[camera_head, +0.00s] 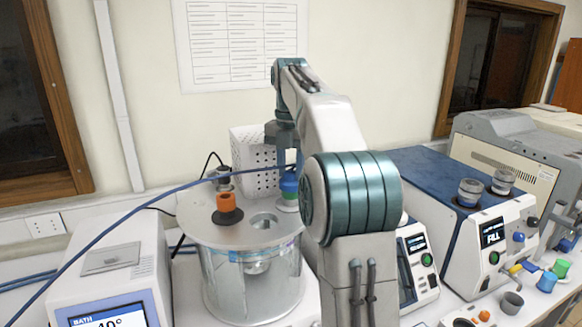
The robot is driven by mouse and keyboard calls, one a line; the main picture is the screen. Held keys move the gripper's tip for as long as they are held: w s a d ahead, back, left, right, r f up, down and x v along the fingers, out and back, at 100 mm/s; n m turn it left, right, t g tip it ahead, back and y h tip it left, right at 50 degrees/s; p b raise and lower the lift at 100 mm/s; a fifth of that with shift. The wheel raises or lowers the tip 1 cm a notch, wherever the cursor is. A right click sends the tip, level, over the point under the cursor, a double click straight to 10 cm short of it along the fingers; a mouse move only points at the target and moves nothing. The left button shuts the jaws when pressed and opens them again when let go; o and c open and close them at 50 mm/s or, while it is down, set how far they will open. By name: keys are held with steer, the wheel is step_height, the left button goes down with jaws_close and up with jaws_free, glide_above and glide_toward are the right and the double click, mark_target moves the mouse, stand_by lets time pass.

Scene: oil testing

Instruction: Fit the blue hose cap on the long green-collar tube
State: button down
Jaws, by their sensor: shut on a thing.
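My gripper (284,150) points down over the back right of the round metal bath lid, partly hidden behind my own arm. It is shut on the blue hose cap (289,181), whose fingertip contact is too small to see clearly. The blue hose (130,221) runs from there down to the lower left. A green collar (289,194) shows directly under the blue cap, above a pale ring on the lid; the rest of that tube is hidden. Cap and collar line up, but I cannot tell whether the cap is fully seated.
A white perforated box (252,150) stands behind. Instruments (495,245) and small coloured parts (547,281) crowd the right.

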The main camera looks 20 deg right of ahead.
steer(key=shift+f, duration=0.3)
stand_by(0.4)
steer(key=c, duration=1.4)
jaws_free()
steer(key=shift+o, duration=0.2)
steer(key=shift+r, duration=0.1)
steer(key=shift+r+m, duration=0.2)
steer(key=shift+m, duration=0.1)
steer(key=shift+d+r+m+t+h, duration=0.15)
steer(key=shift+r+m+t+h, duration=0.05)
steer(key=shift+r+m+t, duration=0.3)
steer(key=shift+d+r+m+t+h, duration=0.2)
steer(key=shift+r+m+t, duration=0.2)
steer(key=shift+r, duration=0.2)
steer(key=s+a+f+m+t+b, duration=0.1)
steer(key=s+a+f+m+b, duration=0.2)
steer(key=s+f+m, duration=0.9)
steer(key=s+a+f+m+t+b, duration=0.1)
steer(key=s+a+f+m+b, duration=0.2)
steer(key=s+a+f+m, duration=0.6)
steer(key=s+f+m, duration=0.3)
steer(key=s, duration=0.4)
steer(key=shift+f+m+y, duration=0.2)
steer(key=shift+m+y, duration=0.1)
steer(key=shift+y, duration=0.1)
